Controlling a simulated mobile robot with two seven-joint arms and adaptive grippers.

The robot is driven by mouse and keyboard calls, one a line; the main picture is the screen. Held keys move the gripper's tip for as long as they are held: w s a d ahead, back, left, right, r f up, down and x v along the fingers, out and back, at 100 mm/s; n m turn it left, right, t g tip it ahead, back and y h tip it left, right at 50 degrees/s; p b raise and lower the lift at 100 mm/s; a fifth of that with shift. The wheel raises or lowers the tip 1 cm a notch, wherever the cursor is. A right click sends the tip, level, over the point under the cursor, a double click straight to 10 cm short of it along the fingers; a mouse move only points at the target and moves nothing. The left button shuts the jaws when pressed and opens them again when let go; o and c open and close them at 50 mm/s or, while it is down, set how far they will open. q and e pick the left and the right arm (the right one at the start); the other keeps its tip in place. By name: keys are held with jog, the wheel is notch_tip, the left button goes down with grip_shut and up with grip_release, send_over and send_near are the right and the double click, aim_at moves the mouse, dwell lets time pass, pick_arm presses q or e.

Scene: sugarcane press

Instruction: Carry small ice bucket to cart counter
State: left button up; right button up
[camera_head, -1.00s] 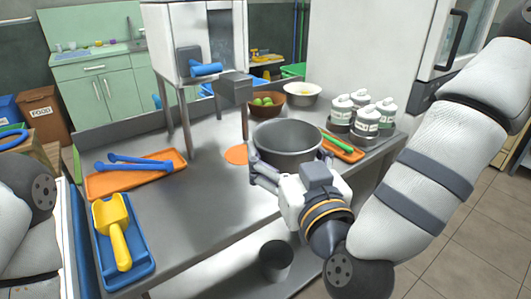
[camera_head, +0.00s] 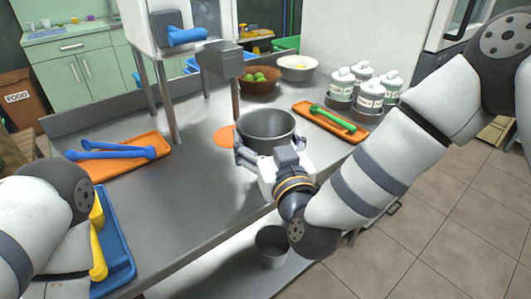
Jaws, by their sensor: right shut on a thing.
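A grey metal bucket (camera_head: 267,134), open at the top and upright, is at the front part of the metal counter (camera_head: 205,195). My right gripper (camera_head: 262,160) is shut on the near side of this bucket, with its fingers partly hidden against the wall. I cannot tell whether the bucket's base touches the counter. A second, smaller-looking grey bucket (camera_head: 271,248) stands lower down, below the counter's front edge. My left arm shows at the left edge, but its gripper is out of view.
A press on metal legs (camera_head: 168,110) stands behind. An orange disc (camera_head: 226,137) lies left of the bucket. An orange tray (camera_head: 331,122) with a green tool, several white bottles (camera_head: 371,97) and a brown bowl (camera_head: 259,82) are behind right. Blue tongs (camera_head: 115,150) and a blue tray (camera_head: 120,262) are left.

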jog(key=shift+w+f, duration=0.65)
jog(key=shift+f, duration=0.1)
jog(key=f+b, duration=0.1)
jog(key=f, duration=0.2)
jog(key=shift+w+f, duration=0.2)
jog(key=shift+r, duration=0.15)
jog(key=o, duration=1.4)
jog(key=shift+f, duration=0.2)
jog(key=shift+c, duration=0.2)
pick_arm(q)
jog(key=shift+s+f, duration=0.65)
jog(key=shift+f, duration=0.05)
